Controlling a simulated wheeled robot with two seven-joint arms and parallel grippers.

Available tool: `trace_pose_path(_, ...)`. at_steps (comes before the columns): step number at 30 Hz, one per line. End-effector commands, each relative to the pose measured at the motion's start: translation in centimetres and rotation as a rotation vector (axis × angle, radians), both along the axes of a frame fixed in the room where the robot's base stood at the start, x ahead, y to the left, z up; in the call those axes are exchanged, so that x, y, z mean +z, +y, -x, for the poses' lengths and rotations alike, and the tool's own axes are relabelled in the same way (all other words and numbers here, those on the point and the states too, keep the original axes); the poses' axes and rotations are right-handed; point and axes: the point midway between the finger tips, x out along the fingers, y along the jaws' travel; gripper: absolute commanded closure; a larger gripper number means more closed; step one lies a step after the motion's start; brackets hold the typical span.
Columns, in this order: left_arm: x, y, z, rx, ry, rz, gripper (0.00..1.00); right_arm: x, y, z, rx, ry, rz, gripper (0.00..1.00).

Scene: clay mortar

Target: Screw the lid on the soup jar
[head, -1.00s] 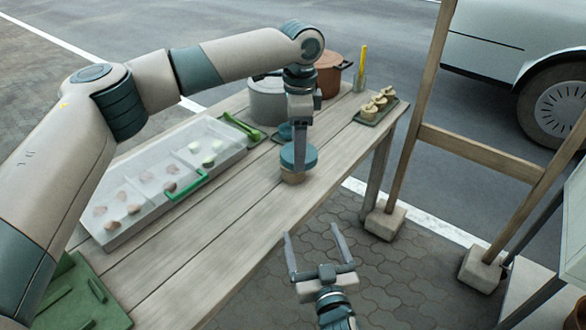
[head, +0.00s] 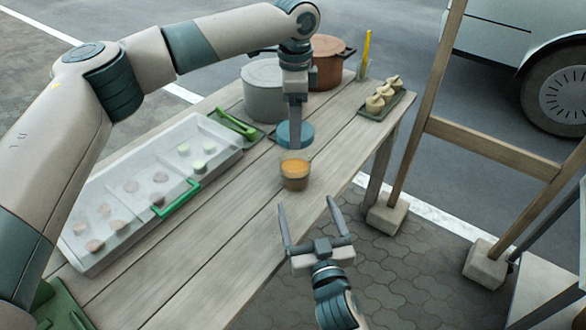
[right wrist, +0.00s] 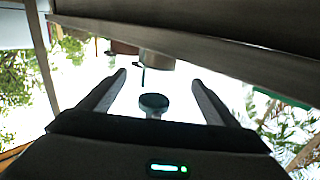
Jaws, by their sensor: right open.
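The soup jar (head: 295,182) stands upright and open on the wooden table in the head view, with orange soup showing at its top. The teal lid (head: 306,134) is apart from the jar, behind it in the picture. My left gripper (head: 295,142) comes down from above with a finger in front of the lid, and appears shut on it; its far finger is hidden. A dark teal disc in the right wrist view looks like the lid (right wrist: 153,102). My right gripper (head: 309,224) is open and empty, in front of the table's near edge, below the jar in the picture.
A clear bin (head: 105,255) with several food pieces and a green handle lies left. A grey pot (head: 264,95), a brown pot (head: 328,70) and a tray (head: 388,110) stand at the back. A wooden frame (head: 420,120) rises on the right. The table around the jar is bare.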

Motion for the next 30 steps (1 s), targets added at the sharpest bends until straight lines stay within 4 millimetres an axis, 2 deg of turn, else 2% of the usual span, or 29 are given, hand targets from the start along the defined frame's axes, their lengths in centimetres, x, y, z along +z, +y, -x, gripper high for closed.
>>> trace_pose_path(10, 0.0, 0.0, 0.0, 0.0, 0.0, 0.0, 0.54, 0.0, 0.0, -0.1, 0.0, 0.0, 0.0, 0.17)
trace_pose_path(16, 0.0, 0.0, 0.0, 0.0, 0.0, 0.0, 0.54, 0.0, 0.3, -1.2, 0.0, 0.0, 0.001, 0.17)
trace_pose_path(23, 0.0, 0.0, 0.0, 0.0, 0.0, 0.0, 0.54, 0.0, 0.9, -3.9, 0.001, -0.001, 0.001, 0.17)
trace_pose_path(30, 0.0, 0.0, 0.0, 0.0, 0.0, 0.0, 0.54, 0.0, 1.7, -7.7, 0.001, -0.001, 0.002, 0.17)
